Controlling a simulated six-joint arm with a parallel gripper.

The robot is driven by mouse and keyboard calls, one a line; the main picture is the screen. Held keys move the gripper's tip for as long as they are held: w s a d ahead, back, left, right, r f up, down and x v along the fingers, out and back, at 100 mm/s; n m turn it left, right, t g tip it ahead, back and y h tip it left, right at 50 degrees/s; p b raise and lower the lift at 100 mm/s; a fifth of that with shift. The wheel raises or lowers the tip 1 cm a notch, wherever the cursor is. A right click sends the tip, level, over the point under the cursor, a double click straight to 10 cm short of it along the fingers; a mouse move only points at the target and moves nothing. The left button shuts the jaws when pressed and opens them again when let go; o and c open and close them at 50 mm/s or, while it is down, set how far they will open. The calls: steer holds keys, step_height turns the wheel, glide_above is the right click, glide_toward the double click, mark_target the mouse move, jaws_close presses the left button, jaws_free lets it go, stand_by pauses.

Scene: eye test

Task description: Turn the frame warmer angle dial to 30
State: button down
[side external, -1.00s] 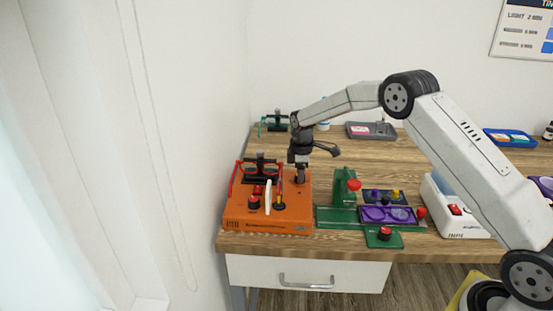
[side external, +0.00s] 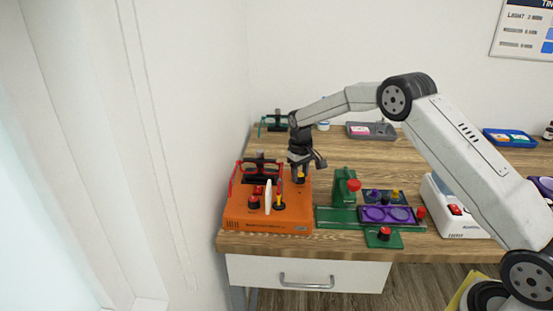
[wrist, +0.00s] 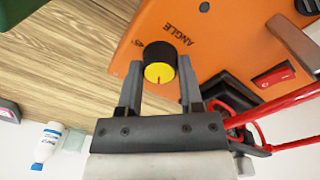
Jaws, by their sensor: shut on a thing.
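The orange frame warmer (side external: 262,219) stands at the left end of the wooden bench. Its angle dial (wrist: 160,66) has a black body and a yellow cap with a red pointer mark, beside the printed word ANGLE. The dial also shows in the side view (side external: 300,177), at the warmer's back right. My gripper (wrist: 160,76) is shut on the dial, with one finger on each side of it. In the side view my gripper (side external: 300,173) points down over the dial. The angle scale is mostly out of view, so the exact setting cannot be read.
The warmer also carries a red switch (wrist: 273,76), red-framed glasses (wrist: 285,103), and other knobs and a white lever (side external: 268,196). A green device with a purple tray (side external: 388,222) stands just to the right.

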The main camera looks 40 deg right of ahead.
mark_target(299, 175)
steer(key=m, duration=0.4)
steer(key=shift+m, duration=0.3)
steer(key=m, duration=0.4)
steer(key=shift+m, duration=0.3)
steer(key=shift+c, duration=1.2)
jaws_free()
steer(key=shift+r, duration=0.1)
steer(key=shift+w+r, duration=0.15)
steer(key=shift+r, duration=3.7)
steer(key=shift+a, duration=0.1)
